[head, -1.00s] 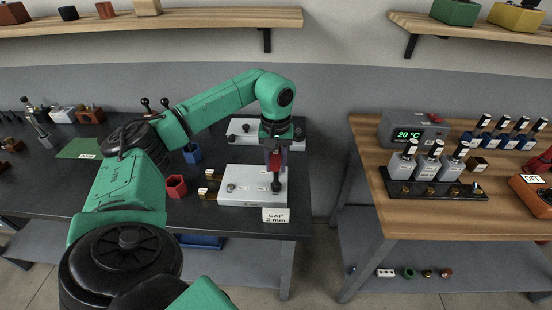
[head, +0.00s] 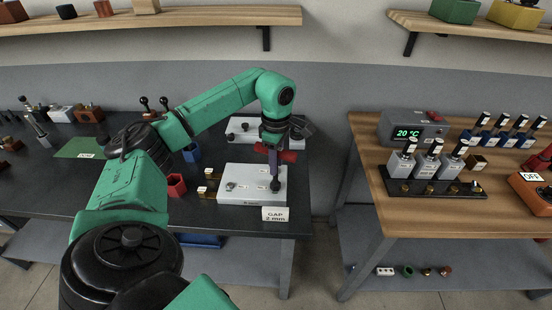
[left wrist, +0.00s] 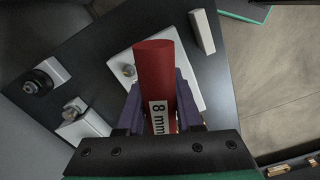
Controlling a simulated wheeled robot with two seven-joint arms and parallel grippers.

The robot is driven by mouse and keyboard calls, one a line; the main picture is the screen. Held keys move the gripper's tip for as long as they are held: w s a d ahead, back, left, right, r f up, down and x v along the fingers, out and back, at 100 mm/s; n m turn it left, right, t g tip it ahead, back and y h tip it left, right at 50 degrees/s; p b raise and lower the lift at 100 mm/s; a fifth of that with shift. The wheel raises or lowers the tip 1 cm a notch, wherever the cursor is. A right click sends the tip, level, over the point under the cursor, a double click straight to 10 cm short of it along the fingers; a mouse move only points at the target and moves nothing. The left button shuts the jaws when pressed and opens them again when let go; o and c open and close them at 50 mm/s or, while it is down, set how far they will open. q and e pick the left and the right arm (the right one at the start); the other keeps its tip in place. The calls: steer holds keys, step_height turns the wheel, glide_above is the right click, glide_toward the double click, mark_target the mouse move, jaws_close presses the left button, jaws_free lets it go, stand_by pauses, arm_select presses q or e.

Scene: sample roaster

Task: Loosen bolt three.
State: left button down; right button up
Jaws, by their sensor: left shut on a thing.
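My left gripper (head: 275,150) is shut on a red tool handle (head: 290,156) marked "8 mm", above the right part of a white block (head: 240,175). The dark lower end of the tool (head: 276,185) reaches down to the block's top, where it hides what is under it. In the left wrist view the red handle (left wrist: 154,70) sits between my purple fingers (left wrist: 158,100), and a bolt head (left wrist: 128,71) shows on the block to its left. The small labels on the block are unreadable, so I cannot tell which bolt is three. My right gripper is not in view.
A sign reading "GAP 2 mm" (head: 275,214) stands at the bench's front edge. A red hexagonal cup (head: 176,186) and small labelled brass pieces (head: 207,188) are left of the block. Another pale plate (head: 245,130) lies behind. An open gap separates the wooden bench (head: 400,222).

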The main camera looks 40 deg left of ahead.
arm_select(q)
steer(key=n, duration=1.5)
steer(key=shift+w+a, duration=0.1)
steer(key=shift+a, duration=0.05)
steer(key=shift+m, duration=0.6)
steer(key=shift+r+p, duration=1.65)
steer(key=shift+r, duration=0.05)
step_height(320, 180, up, 5)
steer(key=p, duration=0.4)
steer(key=shift+r+p, duration=0.15)
steer(key=shift+p, duration=0.2)
steer(key=shift+f, duration=0.2)
